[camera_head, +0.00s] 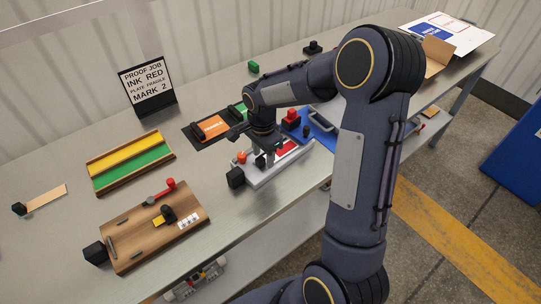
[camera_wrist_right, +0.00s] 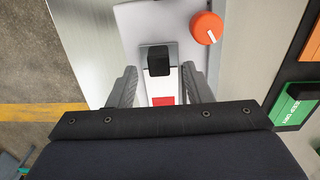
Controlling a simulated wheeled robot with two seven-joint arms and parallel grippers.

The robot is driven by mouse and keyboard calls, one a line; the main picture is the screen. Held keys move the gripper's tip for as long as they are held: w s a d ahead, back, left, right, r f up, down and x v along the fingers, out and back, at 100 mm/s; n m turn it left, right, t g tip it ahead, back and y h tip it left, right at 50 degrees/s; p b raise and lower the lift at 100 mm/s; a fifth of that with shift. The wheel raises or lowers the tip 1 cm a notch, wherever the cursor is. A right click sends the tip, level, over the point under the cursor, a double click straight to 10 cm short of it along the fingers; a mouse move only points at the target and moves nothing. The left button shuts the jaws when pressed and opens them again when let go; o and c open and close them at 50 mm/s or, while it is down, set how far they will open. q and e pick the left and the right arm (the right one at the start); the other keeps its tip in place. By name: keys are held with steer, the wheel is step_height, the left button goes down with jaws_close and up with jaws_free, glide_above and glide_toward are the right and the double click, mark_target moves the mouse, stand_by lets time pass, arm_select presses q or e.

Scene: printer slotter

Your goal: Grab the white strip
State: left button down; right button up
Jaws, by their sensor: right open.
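A light grey device (camera_head: 270,173) with an orange knob (camera_head: 241,157) and a red patch (camera_head: 287,148) stands on the table under my right gripper (camera_head: 267,154). In the right wrist view, my right gripper (camera_wrist_right: 159,82) is open, its two dark fingers on either side of a narrow pale strip (camera_wrist_right: 161,85). This looks like the white strip, with a black block (camera_wrist_right: 159,61) at its far end and a red area (camera_wrist_right: 163,101) nearer the wrist. I cannot tell whether the fingers touch it. My arm hides part of the device in the head view. My left gripper is not in view.
A wooden board (camera_head: 139,243) with a red lever and a tray (camera_head: 99,193) of yellow and green strips lie to the left. A dark tray with an orange block (camera_head: 212,127) sits just behind the device, and a blue fixture (camera_head: 318,136) right of it. A sign (camera_head: 147,84) stands behind.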

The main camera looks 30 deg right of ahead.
steer(key=shift+f, duration=0.2)
jaws_close()
steer(key=shift+r, duration=0.1)
